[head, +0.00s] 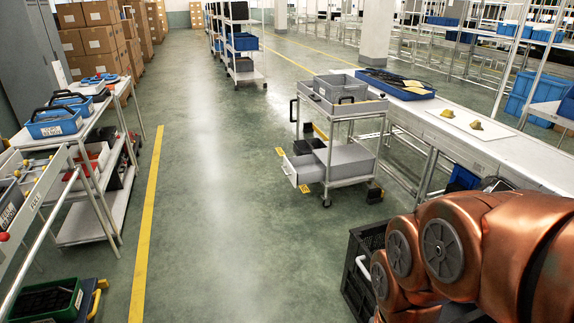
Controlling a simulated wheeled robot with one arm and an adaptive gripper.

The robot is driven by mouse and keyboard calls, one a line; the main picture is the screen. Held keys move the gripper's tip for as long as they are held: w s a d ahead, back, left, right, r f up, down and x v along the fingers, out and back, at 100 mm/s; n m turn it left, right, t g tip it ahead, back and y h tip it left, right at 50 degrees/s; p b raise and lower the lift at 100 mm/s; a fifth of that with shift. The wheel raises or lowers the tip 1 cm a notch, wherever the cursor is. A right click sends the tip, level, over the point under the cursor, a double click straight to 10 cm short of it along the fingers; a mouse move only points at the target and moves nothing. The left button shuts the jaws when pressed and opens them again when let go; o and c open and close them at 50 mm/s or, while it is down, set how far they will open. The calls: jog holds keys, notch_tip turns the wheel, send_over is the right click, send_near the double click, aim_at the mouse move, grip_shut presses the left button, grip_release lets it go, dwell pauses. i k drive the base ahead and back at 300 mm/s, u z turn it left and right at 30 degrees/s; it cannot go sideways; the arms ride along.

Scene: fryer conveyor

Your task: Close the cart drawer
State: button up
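The cart (340,115) is a grey metal trolley that stands mid-floor beside the long conveyor table, some way ahead. Its drawer (300,171) is on the lower level and sticks out to the left of the cart frame, pulled open. A light front panel with a small dark handle shows on the drawer's left end. My copper-coloured arm fills the lower right corner, apart from the cart. My gripper is not in view.
A long white table (480,140) with a blue tray (395,85) runs along the right. A black crate (362,262) stands near my arm. Shelves with blue bins (54,122) line the left. The green floor (220,200) in the middle is clear.

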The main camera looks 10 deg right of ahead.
aim_at(307, 169)
jog(key=i, duration=2)
jog(key=u, duration=0.25)
jog(key=i, duration=1.6)
jog(key=u, duration=1.25)
